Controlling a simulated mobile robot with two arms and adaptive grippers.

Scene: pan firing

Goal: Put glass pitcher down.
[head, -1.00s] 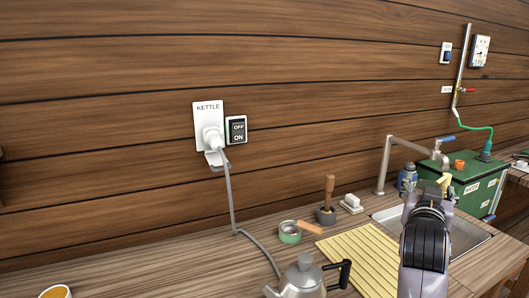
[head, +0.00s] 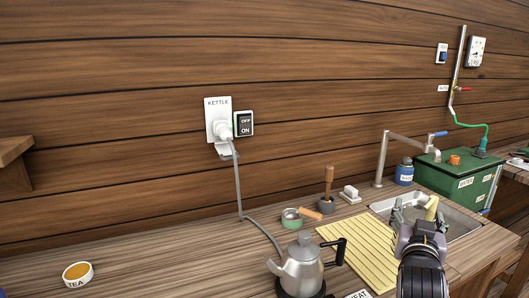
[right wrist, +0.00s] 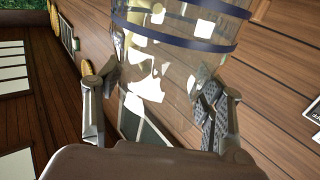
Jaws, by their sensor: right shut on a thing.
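The glass pitcher (right wrist: 178,58) is clear with blue bands and fills the upper middle of the right wrist view. My right gripper (right wrist: 150,95) is shut on it, with one finger on each side of the glass. In the head view my right gripper (head: 418,214) is over the sink area at the right. The clear glass is hard to make out there, and a pale yellow piece (head: 431,207) shows at the fingers. I cannot tell whether the pitcher touches anything below. My left gripper is not in view.
A steel kettle (head: 302,266) stands on the counter left of my right arm. A yellow ribbed mat (head: 357,252) lies between kettle and sink (head: 462,222). The counter left of the kettle is mostly clear.

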